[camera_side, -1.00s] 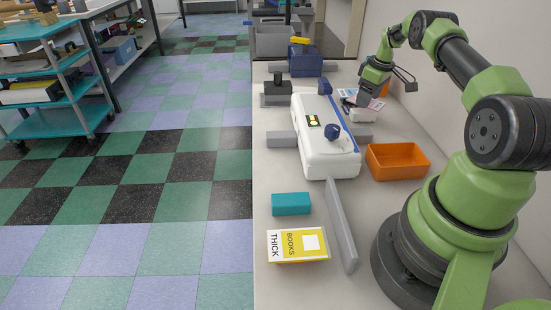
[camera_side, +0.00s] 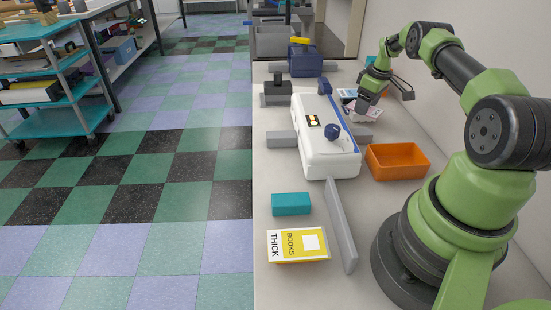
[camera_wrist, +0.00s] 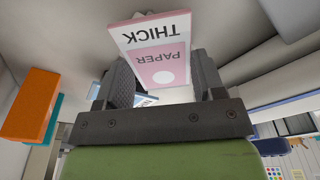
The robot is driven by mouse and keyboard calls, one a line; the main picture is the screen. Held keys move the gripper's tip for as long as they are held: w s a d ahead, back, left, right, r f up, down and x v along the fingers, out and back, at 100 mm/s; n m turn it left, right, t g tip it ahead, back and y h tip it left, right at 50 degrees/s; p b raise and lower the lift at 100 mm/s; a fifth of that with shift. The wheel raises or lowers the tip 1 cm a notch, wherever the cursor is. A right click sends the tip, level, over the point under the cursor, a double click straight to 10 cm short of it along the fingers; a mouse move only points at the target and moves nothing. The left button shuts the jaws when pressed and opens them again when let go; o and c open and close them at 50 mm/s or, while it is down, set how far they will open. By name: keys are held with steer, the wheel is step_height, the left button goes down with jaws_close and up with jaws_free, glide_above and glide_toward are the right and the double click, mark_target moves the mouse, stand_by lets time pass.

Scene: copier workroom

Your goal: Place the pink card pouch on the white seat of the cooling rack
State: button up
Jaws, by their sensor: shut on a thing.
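My gripper (camera_side: 362,104) is shut on the pink card pouch (camera_wrist: 158,60), a flat piece with a white end marked THICK and a pink part marked PAPER. In the wrist view the pouch sticks out tilted between the two dark fingers (camera_wrist: 165,78). In the side view the pouch (camera_side: 371,114) is small and partly hidden by my gripper, low over the bench behind the white machine. A white, blue-marked piece (camera_wrist: 146,100) shows below the pouch in the wrist view. I cannot clearly make out the rack's white seat or whether the pouch touches it.
The white laminator-like machine (camera_side: 318,155) with a dark blue knob stands left of my gripper. An open orange tray (camera_side: 397,161) is nearer the camera. A teal block (camera_side: 291,204), a yellow-and-white BOOKS pouch (camera_side: 297,244) and a grey upright divider (camera_side: 341,225) occupy the front bench.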

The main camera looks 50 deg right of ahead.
steer(key=shift+f, duration=0.3)
steer(key=o, duration=0.9)
steer(key=shift+f, duration=0.1)
steer(key=shift+o, duration=0.3)
steer(key=shift+s+r, duration=0.1)
steer(key=shift+r, duration=0.35)
step_height(320, 180, up, 10)
steer(key=s, duration=0.1)
steer(key=shift+f, duration=0.2)
steer(key=shift+s, duration=0.1)
